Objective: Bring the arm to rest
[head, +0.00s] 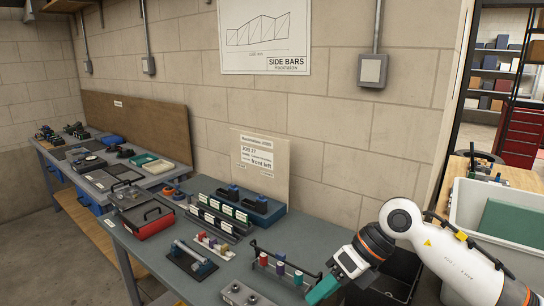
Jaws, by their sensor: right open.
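My right arm (435,245), white with orange and black bands, comes in from the lower right. My left gripper is not in view.
The grey workbench (150,250) holds a block with small upright cards (218,209), a red toolbox (146,220) and a fixture with a metal tube (192,257). A black bin (398,275) and a large pale bin (465,210) stand at the right.

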